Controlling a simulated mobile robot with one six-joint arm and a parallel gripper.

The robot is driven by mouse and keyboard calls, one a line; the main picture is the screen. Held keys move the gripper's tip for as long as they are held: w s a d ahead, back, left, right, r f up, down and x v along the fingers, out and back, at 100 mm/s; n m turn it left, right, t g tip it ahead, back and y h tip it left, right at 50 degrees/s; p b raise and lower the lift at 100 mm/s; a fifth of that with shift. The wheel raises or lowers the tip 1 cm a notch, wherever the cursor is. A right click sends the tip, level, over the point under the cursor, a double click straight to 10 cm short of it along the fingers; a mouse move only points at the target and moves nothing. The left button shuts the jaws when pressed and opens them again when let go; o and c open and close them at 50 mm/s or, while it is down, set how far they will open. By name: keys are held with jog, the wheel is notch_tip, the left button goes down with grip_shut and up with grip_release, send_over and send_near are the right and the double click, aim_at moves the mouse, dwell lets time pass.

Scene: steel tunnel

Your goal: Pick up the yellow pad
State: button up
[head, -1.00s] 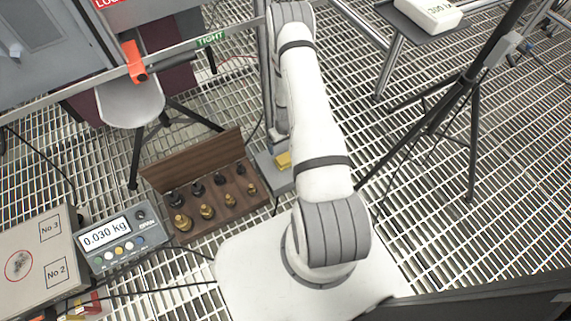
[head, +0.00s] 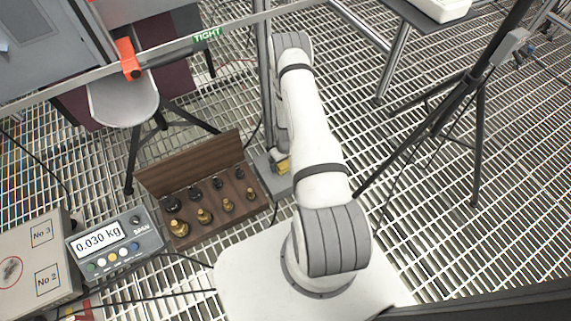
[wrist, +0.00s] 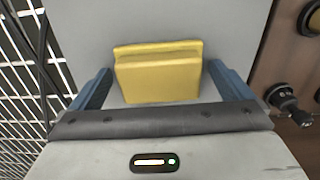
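The yellow pad (wrist: 158,78) is a folded or two-layered block on a flat grey surface (wrist: 180,22) in the wrist view. In the head view the pad (head: 284,166) shows as a small yellow patch on a grey block beside the white arm, partly covered. My gripper (wrist: 160,88) is open, its two blue fingers on either side of the pad with a gap at each side. The gripper is mostly hidden behind my arm in the head view.
A wooden case (head: 212,222) of brass and black weights stands just left of the pad; its edge shows at right in the wrist view. A scale (head: 115,246) reads 0.030 kg. A black tripod (head: 455,95) stands at right. The floor is open metal grating.

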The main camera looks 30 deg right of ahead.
jog(key=c, duration=0.9)
jog(key=shift+o, duration=0.2)
notch_tip(320, 180, up, 10)
jog(key=p, duration=0.3)
jog(key=shift+p, duration=0.4)
jog(key=o, duration=0.5)
jog(key=shift+c, duration=0.2)
jog(key=c, duration=0.4)
